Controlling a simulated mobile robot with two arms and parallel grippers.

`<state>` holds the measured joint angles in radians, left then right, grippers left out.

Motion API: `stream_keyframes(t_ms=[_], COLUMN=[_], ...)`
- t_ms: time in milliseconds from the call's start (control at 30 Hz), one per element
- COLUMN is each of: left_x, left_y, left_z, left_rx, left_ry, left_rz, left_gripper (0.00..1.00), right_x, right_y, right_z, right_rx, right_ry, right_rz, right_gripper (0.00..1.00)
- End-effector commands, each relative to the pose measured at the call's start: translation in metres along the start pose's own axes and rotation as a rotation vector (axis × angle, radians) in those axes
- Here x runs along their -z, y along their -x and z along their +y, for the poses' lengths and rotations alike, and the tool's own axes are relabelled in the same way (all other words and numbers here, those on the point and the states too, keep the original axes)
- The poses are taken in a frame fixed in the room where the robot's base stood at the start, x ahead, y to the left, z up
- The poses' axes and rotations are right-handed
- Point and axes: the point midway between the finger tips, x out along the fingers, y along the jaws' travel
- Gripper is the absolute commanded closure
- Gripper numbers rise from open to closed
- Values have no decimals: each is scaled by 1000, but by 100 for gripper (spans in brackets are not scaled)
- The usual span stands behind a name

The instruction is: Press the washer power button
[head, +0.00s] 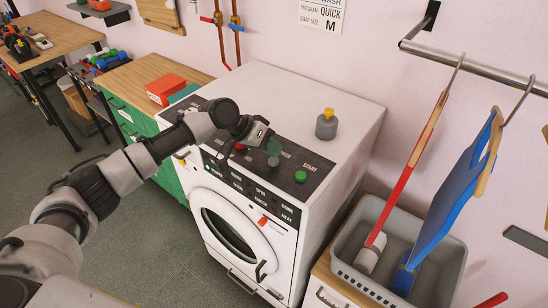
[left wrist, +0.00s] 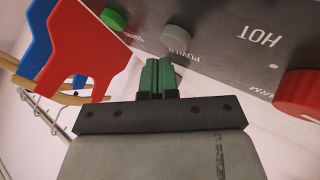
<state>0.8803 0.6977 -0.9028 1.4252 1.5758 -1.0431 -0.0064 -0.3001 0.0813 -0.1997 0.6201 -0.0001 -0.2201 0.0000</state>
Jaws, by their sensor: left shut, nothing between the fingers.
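The white washer (head: 262,95) stands against the wall with a dark sloped control panel (head: 318,161) on top. The grey round power button (head: 273,161) sits on that panel; in the left wrist view the button (left wrist: 178,36) has the word POWER beside it. My left gripper (head: 273,147) is over the panel at this button, its green fingers shut and empty. In the left wrist view the fingertips (left wrist: 158,63) point at the panel just below and left of the button. I cannot tell whether they touch it. My right gripper is not in view.
A green START button (head: 300,176) and a red knob (head: 240,147) flank the power button. A grey bottle with a yellow cap (head: 326,124) stands on the washer top. A grey basket (head: 455,260) with hanging tools is at right.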

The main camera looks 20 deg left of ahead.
Motion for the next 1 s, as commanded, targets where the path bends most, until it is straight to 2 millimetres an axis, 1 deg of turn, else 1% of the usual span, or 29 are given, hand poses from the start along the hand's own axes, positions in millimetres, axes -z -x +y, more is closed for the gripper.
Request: stream_keyframes(t_ms=[133, 233, 733, 833, 1000], left_x=[1, 4, 30, 31, 30], left_y=[1, 5, 40, 43, 42], left_z=[1, 4, 30, 32, 31], left_rx=[-1, -1, -2, -1, -1], left_ry=[0, 0, 0, 0, 0], left_rz=[0, 1, 1, 1, 0], left_gripper=[100, 100, 100, 100, 100], right_x=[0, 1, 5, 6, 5], right_y=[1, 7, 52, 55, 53], right_z=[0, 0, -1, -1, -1], right_rx=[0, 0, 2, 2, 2], right_ry=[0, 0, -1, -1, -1], right_rz=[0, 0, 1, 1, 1], right_gripper=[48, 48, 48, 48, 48])
